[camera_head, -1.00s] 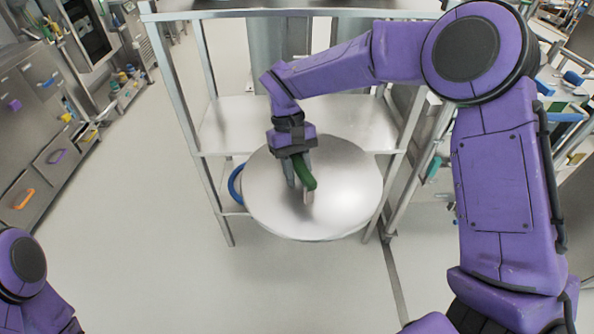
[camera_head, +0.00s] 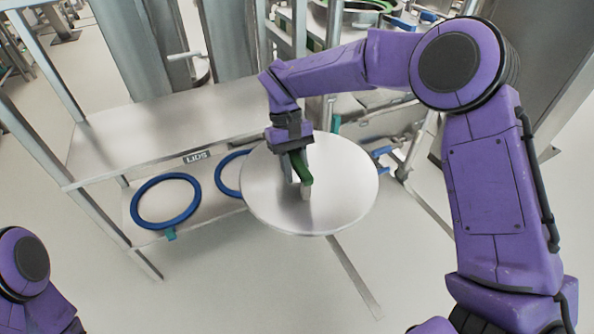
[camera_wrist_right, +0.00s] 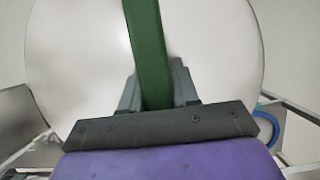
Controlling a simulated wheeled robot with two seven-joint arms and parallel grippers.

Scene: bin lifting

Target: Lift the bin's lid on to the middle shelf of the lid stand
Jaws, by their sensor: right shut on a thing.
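The lid (camera_head: 340,185) is a round, flat metal disc with a green handle (camera_head: 301,167). My right gripper (camera_head: 297,175) is shut on the green handle and holds the lid up in front of the stand's right end. The right wrist view shows the handle (camera_wrist_right: 148,50) between the fingers, with the lid (camera_wrist_right: 80,60) behind it. The lid stand has a bare middle shelf (camera_head: 150,125) with a "LIDS" label (camera_head: 196,156) on its front edge. The lid hides part of the stand's right side. My left gripper is out of view; only part of that arm shows at lower left.
Blue rings (camera_head: 166,201) lie on the lower shelf (camera_head: 200,205), one partly behind the lid. A metal upright (camera_head: 55,165) stands at the stand's left. Behind my right arm is a cluttered rack with green-rimmed items (camera_head: 365,8). The floor in front is clear.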

